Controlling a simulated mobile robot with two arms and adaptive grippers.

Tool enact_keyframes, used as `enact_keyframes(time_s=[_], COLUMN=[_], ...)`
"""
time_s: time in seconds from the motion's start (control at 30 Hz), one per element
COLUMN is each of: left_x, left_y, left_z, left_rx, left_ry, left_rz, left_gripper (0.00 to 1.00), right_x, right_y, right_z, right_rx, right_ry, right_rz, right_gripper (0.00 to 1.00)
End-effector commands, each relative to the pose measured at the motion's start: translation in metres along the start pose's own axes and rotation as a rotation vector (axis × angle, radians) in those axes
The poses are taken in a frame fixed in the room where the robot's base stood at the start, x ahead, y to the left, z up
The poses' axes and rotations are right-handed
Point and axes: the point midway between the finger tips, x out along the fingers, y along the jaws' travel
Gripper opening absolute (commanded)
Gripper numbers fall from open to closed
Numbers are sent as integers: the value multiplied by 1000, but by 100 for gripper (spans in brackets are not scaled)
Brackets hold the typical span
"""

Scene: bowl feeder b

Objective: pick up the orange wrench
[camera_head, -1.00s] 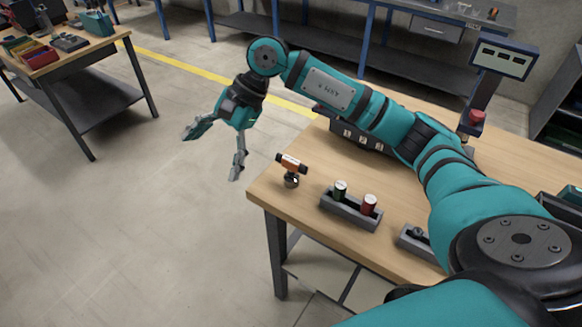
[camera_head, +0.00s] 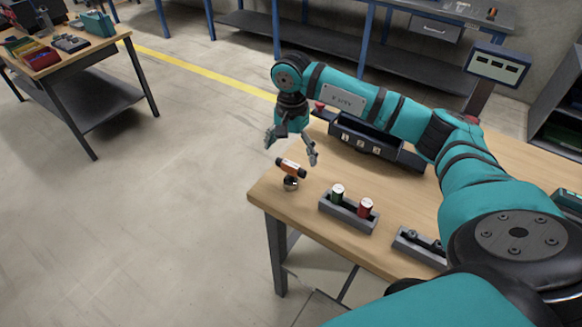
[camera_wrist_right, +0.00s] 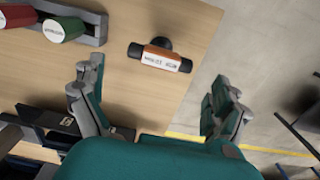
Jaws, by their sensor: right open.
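The orange wrench (camera_head: 291,168) has an orange middle with a white label and black ends. It lies across a small round stand (camera_head: 290,183) near the left corner of the wooden table. My right gripper (camera_head: 289,150) is open and empty, just above and behind the wrench, fingers pointing down. In the right wrist view the wrench (camera_wrist_right: 160,57) lies ahead of the open fingers, between their lines and apart from both. My left gripper is in no view.
A grey holder (camera_head: 348,214) with a green and a red cylinder stands right of the wrench. Another grey holder (camera_head: 418,248) is farther right. A dark numbered box (camera_head: 365,137) stands behind, under my right arm. The table's left edge is close to the wrench.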

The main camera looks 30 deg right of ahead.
Motion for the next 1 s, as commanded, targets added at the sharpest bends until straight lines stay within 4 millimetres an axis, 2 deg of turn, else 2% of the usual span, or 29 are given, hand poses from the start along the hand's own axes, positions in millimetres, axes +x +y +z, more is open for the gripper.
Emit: enact_keyframes(time_s=[0.23, 0.37, 0.5, 0.77, 1.0], left_x=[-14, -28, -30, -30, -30], left_y=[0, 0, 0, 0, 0], left_z=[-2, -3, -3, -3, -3], left_rx=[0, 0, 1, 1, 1], left_ry=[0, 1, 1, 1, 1], left_rz=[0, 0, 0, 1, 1], left_gripper=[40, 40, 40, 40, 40], right_x=[17, 36, 54, 59, 58], right_y=[1, 2, 1, 0, 0], right_z=[3, 6, 5, 4, 4], right_rx=[0, 1, 1, 0, 1], right_ry=[-2, -4, -2, -1, -1], right_rz=[3, 3, 0, -2, -2], right_gripper=[100, 100, 100, 100, 71])
